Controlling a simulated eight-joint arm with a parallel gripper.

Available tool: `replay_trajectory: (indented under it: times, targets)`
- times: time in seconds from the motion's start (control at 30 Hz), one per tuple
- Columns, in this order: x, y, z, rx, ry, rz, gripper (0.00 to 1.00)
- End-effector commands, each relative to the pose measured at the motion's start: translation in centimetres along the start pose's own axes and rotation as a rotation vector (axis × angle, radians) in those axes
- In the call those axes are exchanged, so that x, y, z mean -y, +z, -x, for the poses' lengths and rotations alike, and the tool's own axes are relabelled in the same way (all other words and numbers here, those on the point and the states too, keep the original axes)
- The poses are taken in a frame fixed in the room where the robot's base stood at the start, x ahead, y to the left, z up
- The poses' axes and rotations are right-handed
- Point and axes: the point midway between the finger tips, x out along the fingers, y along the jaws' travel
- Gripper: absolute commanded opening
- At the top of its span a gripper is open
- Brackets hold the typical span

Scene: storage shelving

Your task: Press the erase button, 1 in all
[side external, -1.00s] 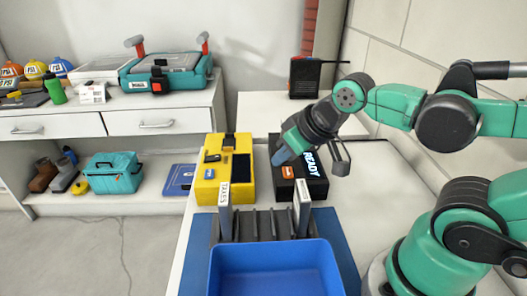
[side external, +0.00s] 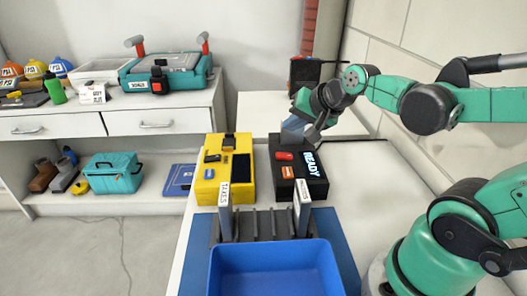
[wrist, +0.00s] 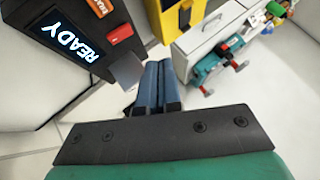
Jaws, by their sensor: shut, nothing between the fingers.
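The black box (side external: 312,190) has a lit READY display (side external: 310,164), a red button (side external: 284,156) and an orange piece (side external: 288,173). In the wrist view the display (wrist: 73,38), red button (wrist: 120,34) and orange piece (wrist: 99,7) are at upper left. The orange piece has lettering that I cannot read for sure; it may be the erase label. My gripper (side external: 292,130) is above the far end of the black box, behind the red button in the side view. Its blue fingers (wrist: 158,88) are shut and empty, apart from the red button in the wrist view.
A yellow box (side external: 209,192) with a similar panel stands left of the black one. A blue bin (side external: 275,246) and a slotted rack (side external: 262,226) are in front. The white table right of the black box is clear.

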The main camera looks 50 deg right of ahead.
Motion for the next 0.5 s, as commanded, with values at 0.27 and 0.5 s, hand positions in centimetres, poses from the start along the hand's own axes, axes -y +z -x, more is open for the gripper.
replay_trajectory:
  times: [0.27, 0.5]
  targets:
    - [-1.3, 1.3, -1.8, 0.001, 0.0, 0.002, 0.0]
    - [-2.5, 2.5, -3.6, 0.001, 0.0, 0.003, 0.0]
